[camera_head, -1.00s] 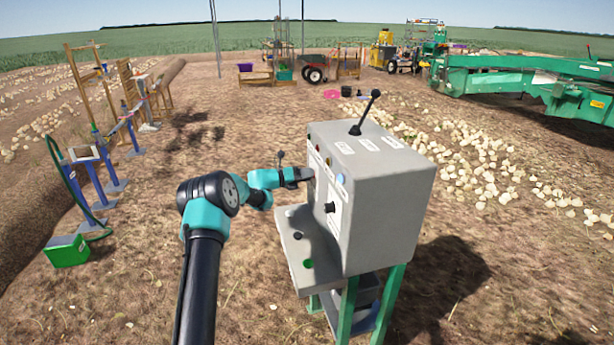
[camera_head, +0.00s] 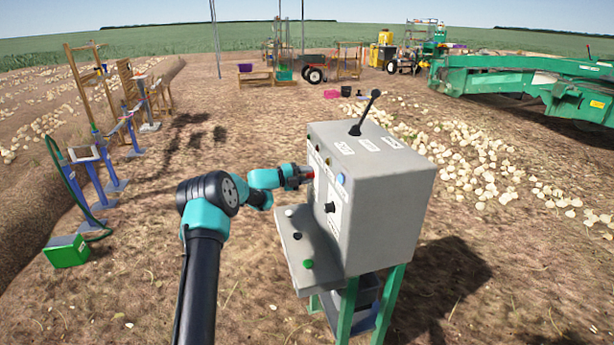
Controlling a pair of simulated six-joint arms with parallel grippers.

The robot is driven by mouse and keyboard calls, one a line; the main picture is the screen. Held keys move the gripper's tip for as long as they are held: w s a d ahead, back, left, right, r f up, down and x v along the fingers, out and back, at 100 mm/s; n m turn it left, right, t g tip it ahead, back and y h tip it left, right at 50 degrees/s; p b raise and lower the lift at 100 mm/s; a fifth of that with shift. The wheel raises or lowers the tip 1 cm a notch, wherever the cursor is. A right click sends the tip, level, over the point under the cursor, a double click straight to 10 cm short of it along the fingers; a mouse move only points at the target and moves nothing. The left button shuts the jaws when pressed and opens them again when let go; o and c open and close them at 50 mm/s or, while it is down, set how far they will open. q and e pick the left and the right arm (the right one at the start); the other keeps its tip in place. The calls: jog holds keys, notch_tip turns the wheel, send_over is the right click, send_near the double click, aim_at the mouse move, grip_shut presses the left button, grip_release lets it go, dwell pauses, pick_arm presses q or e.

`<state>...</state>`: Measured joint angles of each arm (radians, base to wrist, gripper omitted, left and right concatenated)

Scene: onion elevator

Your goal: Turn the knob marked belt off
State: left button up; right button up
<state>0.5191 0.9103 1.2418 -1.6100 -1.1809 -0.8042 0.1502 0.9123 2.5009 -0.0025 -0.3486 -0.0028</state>
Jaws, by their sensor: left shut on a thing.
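The grey control box (camera_head: 388,200) stands on green legs right of the middle. Its left-facing panel carries a black knob (camera_head: 330,207), a blue button (camera_head: 341,179) and small labels too small to read. My left gripper (camera_head: 305,173) is at the far upper part of this panel, shut on a small knob there that the fingers mostly hide. A bit of red shows at the fingertips. I cannot read which knob is marked belt. My right gripper is not in view.
A black lever (camera_head: 366,110) stands on the box top. A grey shelf with a green button (camera_head: 308,264) juts out below the panel. A green machine (camera_head: 520,78) and scattered onions (camera_head: 480,155) lie behind right. Open soil lies left of the box.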

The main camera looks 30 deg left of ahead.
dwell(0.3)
pick_arm(q)
jog(key=o, duration=0.9)
jog(key=shift+o, duration=0.2)
jog(key=shift+a, duration=0.1)
jog(key=v, duration=1.7)
jog(key=shift+s, duration=0.2)
jog(key=shift+w+n, duration=0.1)
jog(key=shift+n, duration=0.2)
